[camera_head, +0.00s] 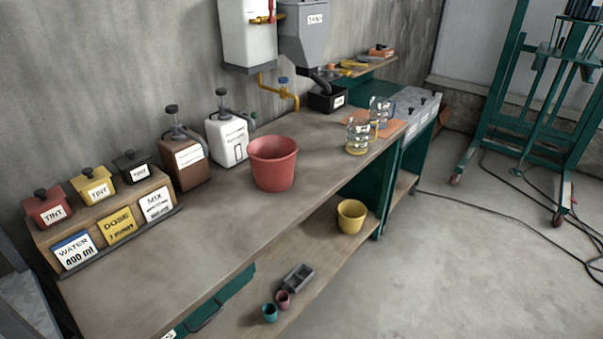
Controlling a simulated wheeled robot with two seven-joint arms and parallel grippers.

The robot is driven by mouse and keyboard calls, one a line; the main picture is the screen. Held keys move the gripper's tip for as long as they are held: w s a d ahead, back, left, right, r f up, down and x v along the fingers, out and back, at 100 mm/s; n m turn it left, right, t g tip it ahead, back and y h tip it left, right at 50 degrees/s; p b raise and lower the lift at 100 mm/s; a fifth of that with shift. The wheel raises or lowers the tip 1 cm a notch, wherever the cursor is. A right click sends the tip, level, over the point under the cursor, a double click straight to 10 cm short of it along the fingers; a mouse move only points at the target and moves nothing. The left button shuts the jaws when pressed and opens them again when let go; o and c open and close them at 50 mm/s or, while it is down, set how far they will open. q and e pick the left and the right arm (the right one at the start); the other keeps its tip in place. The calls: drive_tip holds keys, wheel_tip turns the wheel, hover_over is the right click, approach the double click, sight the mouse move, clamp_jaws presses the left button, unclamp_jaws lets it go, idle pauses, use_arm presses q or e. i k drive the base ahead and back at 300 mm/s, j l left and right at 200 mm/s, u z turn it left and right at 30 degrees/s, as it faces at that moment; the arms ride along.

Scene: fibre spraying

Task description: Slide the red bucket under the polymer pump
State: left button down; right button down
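The red bucket (273,165) stands upright on the workbench (215,225), its open top showing. It is to the right of and slightly in front of a white pump bottle (227,143), whose nozzle points right toward the wall side of the bucket. A brown pump bottle (180,163) stands further left. The small labels on both bottles are too small to read, so I cannot tell which is the polymer pump. I cannot tell whether any nozzle is over the bucket's mouth. Neither of my grippers shows in this view.
A yellow tap (290,98) hangs behind the bucket. Glass jugs (358,136) stand to the right, and tint boxes (94,184) and label cards (121,225) to the left. A yellow bucket (351,216) sits on the lower shelf. The bench front is clear.

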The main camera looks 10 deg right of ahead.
sight(273, 157)
drive_tip(key=l+u, duration=0.35)
drive_tip(key=l, duration=0.25)
drive_tip(key=l+u, duration=0.4)
drive_tip(key=l, duration=0.2)
drive_tip(key=l+u, duration=0.35)
drive_tip(key=l, duration=0.25)
